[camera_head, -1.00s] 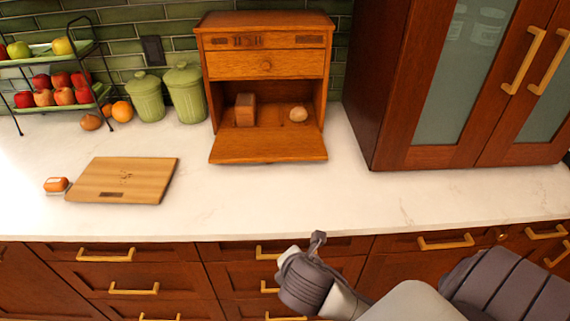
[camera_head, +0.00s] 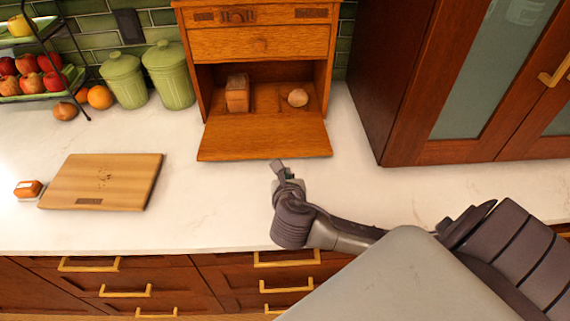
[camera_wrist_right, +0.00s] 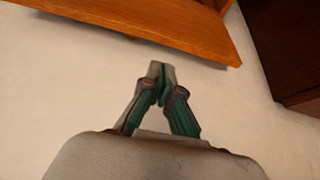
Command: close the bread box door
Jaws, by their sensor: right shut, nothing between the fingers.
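The wooden bread box (camera_head: 261,45) stands against the tiled wall. Its door (camera_head: 264,140) is folded down and lies open toward the front, low over the counter. Inside are a brown loaf-shaped block (camera_head: 237,93) and a small round roll (camera_head: 298,97). My right gripper (camera_head: 278,166) is shut and empty, just in front of the door's front edge, over the counter. In the right wrist view, the shut fingertips (camera_wrist_right: 161,68) point toward the door's edge (camera_wrist_right: 160,25), with a small gap visible between them. My left gripper is not in view.
A cutting board (camera_head: 102,181) and a small orange packaged item (camera_head: 28,189) lie at left. Green canisters (camera_head: 168,75), an orange (camera_head: 100,97) and a fruit rack (camera_head: 40,75) stand behind. A dark wooden cabinet (camera_head: 400,80) stands at right. Counter between is clear.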

